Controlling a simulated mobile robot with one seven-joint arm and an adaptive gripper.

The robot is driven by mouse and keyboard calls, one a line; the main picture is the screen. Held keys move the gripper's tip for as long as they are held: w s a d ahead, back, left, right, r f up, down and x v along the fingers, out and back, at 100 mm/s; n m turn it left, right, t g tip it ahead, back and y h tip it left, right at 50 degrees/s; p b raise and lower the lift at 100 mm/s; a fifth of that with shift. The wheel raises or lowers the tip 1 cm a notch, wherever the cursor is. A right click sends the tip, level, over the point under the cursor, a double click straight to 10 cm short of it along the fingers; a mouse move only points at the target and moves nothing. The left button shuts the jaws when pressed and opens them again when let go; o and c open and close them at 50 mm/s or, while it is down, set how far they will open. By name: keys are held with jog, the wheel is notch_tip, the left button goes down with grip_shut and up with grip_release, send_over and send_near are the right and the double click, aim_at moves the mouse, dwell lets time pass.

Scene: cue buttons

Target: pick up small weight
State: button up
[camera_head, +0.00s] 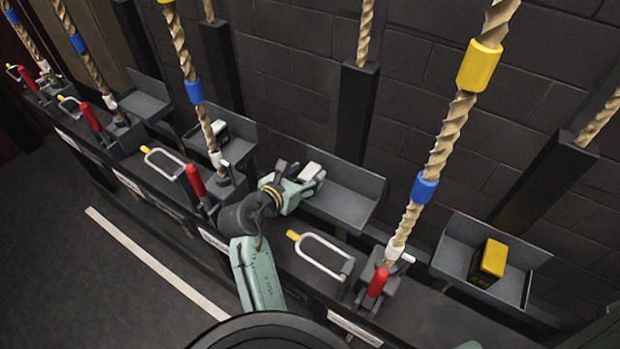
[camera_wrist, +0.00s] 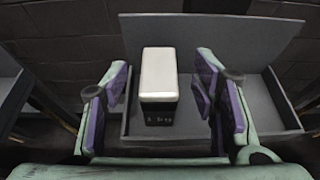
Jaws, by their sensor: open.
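A small weight, a black block with a white top (camera_wrist: 159,75), sits in a grey tray (camera_wrist: 225,37) straight ahead in the wrist view. My gripper (camera_wrist: 162,80) is open, with one purple-padded finger on each side of the weight and a gap showing on both sides. In the head view, my gripper (camera_head: 300,180) is over the left part of the middle tray (camera_head: 350,200). The weight's white top (camera_head: 311,171) shows between the fingers there; its lower part is hidden by my gripper.
A yellow-topped black weight (camera_head: 493,257) sits in the right tray (camera_head: 455,243). Another white-topped weight (camera_head: 219,128) sits in a tray further left. Ropes with coloured bands, red-handled levers (camera_head: 376,283) and metal loops (camera_head: 325,252) line the bench. A dark brick wall rises behind.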

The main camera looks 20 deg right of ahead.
aim_at(313, 169)
jog(key=shift+x, duration=1.45)
jog(key=shift+c, duration=0.3)
grip_shut()
jog(key=shift+r, duration=0.15)
